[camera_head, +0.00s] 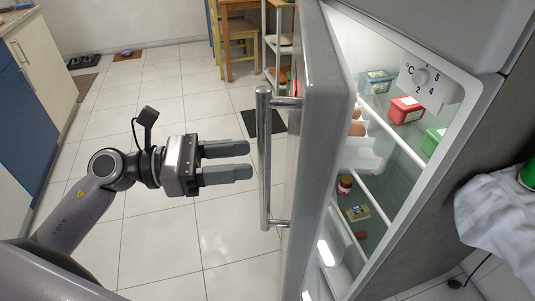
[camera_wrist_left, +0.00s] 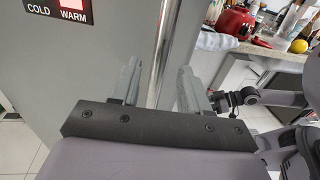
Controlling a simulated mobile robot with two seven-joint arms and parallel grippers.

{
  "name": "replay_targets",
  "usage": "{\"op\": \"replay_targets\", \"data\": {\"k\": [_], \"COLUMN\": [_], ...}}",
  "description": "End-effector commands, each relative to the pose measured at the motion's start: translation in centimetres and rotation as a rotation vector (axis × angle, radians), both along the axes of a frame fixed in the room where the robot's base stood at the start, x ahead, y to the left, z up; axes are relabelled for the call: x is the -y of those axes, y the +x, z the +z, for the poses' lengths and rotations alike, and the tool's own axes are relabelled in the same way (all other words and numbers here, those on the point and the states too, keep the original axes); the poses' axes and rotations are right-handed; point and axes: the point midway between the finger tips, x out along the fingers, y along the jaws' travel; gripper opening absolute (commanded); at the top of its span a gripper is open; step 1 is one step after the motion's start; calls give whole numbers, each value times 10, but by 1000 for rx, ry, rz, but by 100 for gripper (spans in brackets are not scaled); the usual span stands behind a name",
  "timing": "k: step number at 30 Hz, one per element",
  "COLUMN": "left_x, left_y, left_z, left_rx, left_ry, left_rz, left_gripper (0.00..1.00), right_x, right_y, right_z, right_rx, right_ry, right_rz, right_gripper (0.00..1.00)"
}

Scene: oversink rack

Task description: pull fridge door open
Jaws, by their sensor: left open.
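The fridge door (camera_head: 322,130) stands partly open, swung out to the left, with the lit fridge interior (camera_head: 375,190) showing behind it. A vertical metal door handle (camera_head: 264,160) is on the door's outer face. My left gripper (camera_head: 249,160) is open and empty, its two fingers pointing right at the handle, tips just short of it in the picture. In the left wrist view, the handle bar (camera_wrist_left: 161,45) shows between the two fingers (camera_wrist_left: 157,88), with no clear contact. My right arm (camera_wrist_left: 272,97) shows at the right of that view; its jaws are mostly hidden.
Shelves inside the fridge hold a red box (camera_head: 405,110), a blue-lidded box (camera_head: 376,82) and eggs. A white cloth (camera_head: 500,215) lies at the right. A wooden chair (camera_head: 238,45) stands at the back. The tiled floor (camera_head: 165,235) left of the door is clear.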

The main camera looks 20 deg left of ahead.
Motion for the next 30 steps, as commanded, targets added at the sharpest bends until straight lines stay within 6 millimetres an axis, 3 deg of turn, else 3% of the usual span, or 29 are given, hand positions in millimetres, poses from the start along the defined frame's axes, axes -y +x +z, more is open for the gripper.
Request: {"op": "replay_targets", "data": {"k": [10,21,25,30], "left_x": [40,46,45,45], "left_y": [19,21,21,21], "left_z": [2,0,0,0], "left_rx": [-2,-3,-3,-4], "left_ry": [-7,-5,-5,-5], "left_rz": [0,1,1,1], "left_gripper": [46,46,3,0], "right_x": [3,5,5,5], "right_y": [0,-3,-3,-3], "right_z": [11,6,6,7], "right_rx": [10,-2,-2,0], "right_ry": [-4,-9,-9,-9], "right_rz": [-12,-13,-13,-12], "right_gripper": [43,43,43,43]}}
